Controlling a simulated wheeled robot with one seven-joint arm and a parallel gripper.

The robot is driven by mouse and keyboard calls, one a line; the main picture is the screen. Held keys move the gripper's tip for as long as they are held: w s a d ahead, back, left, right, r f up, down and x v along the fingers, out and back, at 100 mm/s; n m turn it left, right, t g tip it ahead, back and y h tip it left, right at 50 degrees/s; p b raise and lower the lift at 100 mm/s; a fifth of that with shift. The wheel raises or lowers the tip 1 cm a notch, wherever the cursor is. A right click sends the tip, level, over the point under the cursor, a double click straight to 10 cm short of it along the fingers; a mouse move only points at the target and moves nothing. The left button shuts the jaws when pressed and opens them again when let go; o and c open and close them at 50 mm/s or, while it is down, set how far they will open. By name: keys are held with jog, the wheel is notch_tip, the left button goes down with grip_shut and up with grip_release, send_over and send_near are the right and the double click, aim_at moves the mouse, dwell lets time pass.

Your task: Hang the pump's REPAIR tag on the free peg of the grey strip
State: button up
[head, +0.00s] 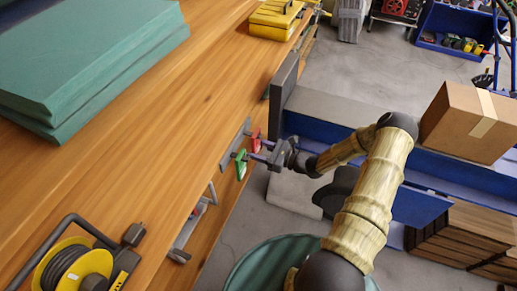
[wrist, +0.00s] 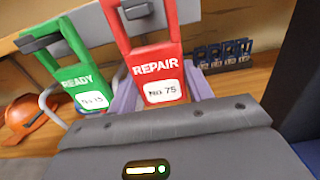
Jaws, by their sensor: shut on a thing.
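The red REPAIR tag (wrist: 158,72), marked No 75, is upright between the pale purple fingers of my gripper (wrist: 162,92). My gripper is shut on it. A dark peg end (wrist: 139,11) shows inside the tag's loop; I cannot tell whether the loop rests on it. The green READY tag (wrist: 80,85) hangs, tilted in the picture, from another peg (wrist: 40,42) on the left. Both are at the grey strip (wrist: 92,24). In the head view, the strip (head: 235,145) is at the bench edge, with the red tag (head: 256,142) and green tag (head: 241,164) before my gripper (head: 263,150).
The wooden bench (head: 150,120) carries green slabs (head: 85,55), a yellow toolbox (head: 275,18) and a yellow cable reel (head: 75,268). A cardboard box (head: 465,122) stands on a blue structure right of my arm.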

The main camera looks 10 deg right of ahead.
jog(key=o, duration=1)
jog(key=shift+c, duration=0.5)
jog(key=p+v, duration=0.1)
jog(key=v, duration=0.8)
jog(key=shift+p, duration=0.35)
dwell(0.7)
dwell(0.5)
